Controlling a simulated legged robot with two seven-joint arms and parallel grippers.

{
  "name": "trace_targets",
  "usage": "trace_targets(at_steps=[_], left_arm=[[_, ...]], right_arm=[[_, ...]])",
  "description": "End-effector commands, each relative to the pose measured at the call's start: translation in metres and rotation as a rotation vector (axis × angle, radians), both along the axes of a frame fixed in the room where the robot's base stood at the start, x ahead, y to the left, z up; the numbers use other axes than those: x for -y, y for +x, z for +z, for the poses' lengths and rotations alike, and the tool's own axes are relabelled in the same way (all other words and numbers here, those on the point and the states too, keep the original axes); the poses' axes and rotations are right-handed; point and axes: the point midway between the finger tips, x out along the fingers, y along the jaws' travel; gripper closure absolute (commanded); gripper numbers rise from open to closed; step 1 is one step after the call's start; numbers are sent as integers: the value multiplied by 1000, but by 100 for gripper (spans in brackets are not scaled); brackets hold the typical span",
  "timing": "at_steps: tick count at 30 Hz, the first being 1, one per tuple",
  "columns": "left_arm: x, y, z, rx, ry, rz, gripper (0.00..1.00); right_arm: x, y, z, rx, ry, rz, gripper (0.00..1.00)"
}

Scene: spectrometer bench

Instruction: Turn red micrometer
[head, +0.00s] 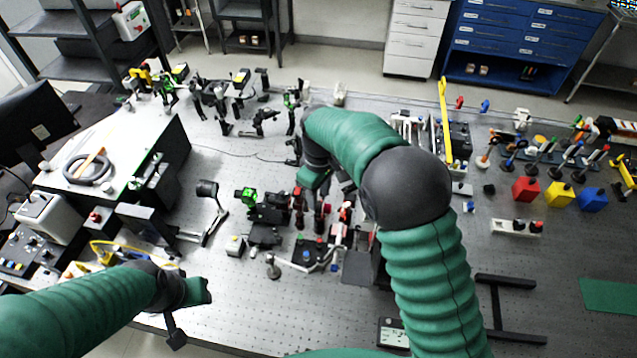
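Small red parts stand among the optical mounts at the bench's middle. One red post-like part (298,196) is left of my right gripper, and another red part (347,208) is right of it. I cannot tell which is the red micrometer. My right gripper (325,186) points down over this cluster, partly hidden by its own wrist and arm. Its fingertips blend with the dark mounts, so contact and opening are unclear. My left gripper (186,312) is at the bench's front left edge, away from the cluster, with its fingers seen poorly.
Several optical mounts (262,122) stand behind. A large box (102,165) with a coiled cable is at left. Red (525,190), yellow (558,195) and blue (592,199) blocks sit at right. A black stand (508,310) lies front right. Bare bench shows right of my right forearm.

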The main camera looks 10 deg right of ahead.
Motion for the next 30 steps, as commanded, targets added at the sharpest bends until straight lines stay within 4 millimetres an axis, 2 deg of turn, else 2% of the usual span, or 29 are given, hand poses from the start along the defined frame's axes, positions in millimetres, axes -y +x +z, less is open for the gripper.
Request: trace_targets(at_steps=[5,9,15,18,22,30], left_arm=[[0,0,-14,0,0,0,64],[0,0,-24,0,0,0,64],[0,0,-29,0,0,0,64],[0,0,-29,0,0,0,64],[0,0,-29,0,0,0,64],[0,0,-29,0,0,0,64]], right_arm=[[0,1,33,8,2,0,61],[-1,0,75,8,2,0,61],[0,-1,131,4,0,-1,61],[0,-1,150,1,0,-1,61],[0,-2,161,0,-1,0,61],[0,-2,163,-1,-1,-1,61]])
